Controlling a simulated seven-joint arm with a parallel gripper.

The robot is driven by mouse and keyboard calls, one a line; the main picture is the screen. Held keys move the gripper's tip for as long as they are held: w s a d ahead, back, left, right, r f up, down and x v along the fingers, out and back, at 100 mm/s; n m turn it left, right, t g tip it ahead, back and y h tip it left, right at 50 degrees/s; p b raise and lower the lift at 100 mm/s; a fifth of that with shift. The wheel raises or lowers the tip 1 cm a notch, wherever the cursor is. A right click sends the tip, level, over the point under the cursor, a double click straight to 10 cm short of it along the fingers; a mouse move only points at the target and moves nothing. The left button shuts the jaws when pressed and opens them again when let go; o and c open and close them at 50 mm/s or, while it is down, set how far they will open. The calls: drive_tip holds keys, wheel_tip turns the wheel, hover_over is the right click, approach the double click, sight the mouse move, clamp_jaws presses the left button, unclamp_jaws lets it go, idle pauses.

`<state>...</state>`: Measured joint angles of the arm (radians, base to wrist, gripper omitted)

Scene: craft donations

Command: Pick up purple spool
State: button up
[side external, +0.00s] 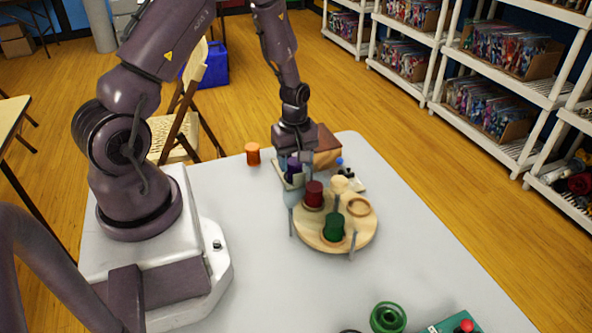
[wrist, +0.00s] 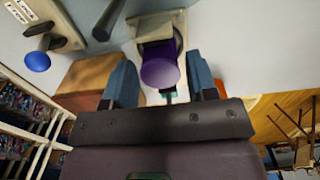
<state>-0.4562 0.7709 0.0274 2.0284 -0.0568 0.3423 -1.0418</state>
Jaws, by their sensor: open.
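The purple spool (wrist: 160,73) shows in the wrist view, standing on a light-coloured base (wrist: 181,25) between my two blue-grey fingers. It is also in the side view (side external: 293,166), dark and partly hidden by my gripper. My gripper (wrist: 163,85) is open, with one finger on each side of the spool; a gap shows on both sides in the wrist view. In the side view my gripper (side external: 296,155) points down at the far part of the table. I cannot tell how far the fingertips are from the base.
A round wooden rack (side external: 325,242) holds a red spool (side external: 314,193) and a green spool (side external: 334,227) close by. A wooden block (side external: 326,145) stands just behind my gripper. A blue-knobbed item (wrist: 37,61) lies beside. An orange spool (side external: 252,153) stands left.

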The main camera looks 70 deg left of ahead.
sight(295, 161)
drive_tip(key=c, duration=0.5)
drive_tip(key=shift+r, duration=3.75)
